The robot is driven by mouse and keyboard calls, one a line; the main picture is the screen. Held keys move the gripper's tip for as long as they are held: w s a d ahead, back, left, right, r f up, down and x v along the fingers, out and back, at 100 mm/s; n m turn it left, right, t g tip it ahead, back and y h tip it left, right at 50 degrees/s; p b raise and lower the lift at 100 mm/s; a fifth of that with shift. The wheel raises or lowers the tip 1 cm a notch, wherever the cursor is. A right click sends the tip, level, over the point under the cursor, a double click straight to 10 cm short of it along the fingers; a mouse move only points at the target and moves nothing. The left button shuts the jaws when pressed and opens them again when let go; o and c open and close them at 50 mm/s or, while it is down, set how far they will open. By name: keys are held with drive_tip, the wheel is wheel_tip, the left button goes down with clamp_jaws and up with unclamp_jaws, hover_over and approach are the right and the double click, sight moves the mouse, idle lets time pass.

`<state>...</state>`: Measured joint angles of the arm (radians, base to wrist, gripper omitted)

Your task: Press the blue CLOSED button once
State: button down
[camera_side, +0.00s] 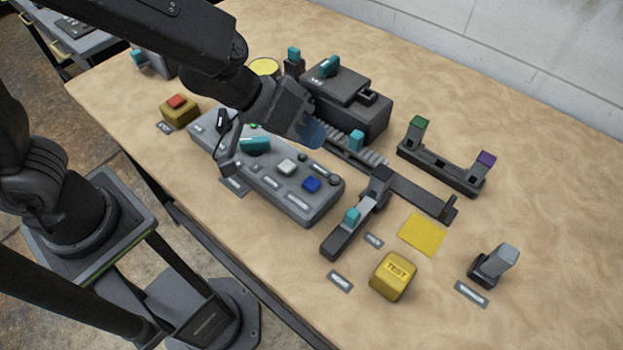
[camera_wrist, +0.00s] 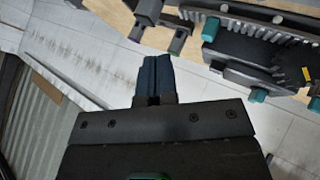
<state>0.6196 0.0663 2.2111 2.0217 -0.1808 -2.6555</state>
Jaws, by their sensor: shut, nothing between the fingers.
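The blue button (camera_side: 311,184) sits near the right end of the grey control panel (camera_side: 322,212), beside a white button (camera_side: 287,167). My gripper (camera_side: 312,138) is above and behind the panel, up and apart from the blue button, close to the grey machine block. In the wrist view my gripper's dark blue fingers (camera_wrist: 154,72) are together with nothing between them. The blue button cannot be made out in the wrist view.
A grey block (camera_side: 350,100) with teal handles and a toothed rail stands behind the panel. A yellow TEST cube (camera_side: 393,276), a yellow square (camera_side: 423,232) and a grey lever (camera_side: 494,265) lie to the right. A red button on a yellow box (camera_side: 178,109) is at left.

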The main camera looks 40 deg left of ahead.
sight(310, 180)
drive_tip(key=shift+f, duration=3.9)
drive_tip(key=shift+f, duration=0.1)
drive_tip(key=shift+f, duration=0.35)
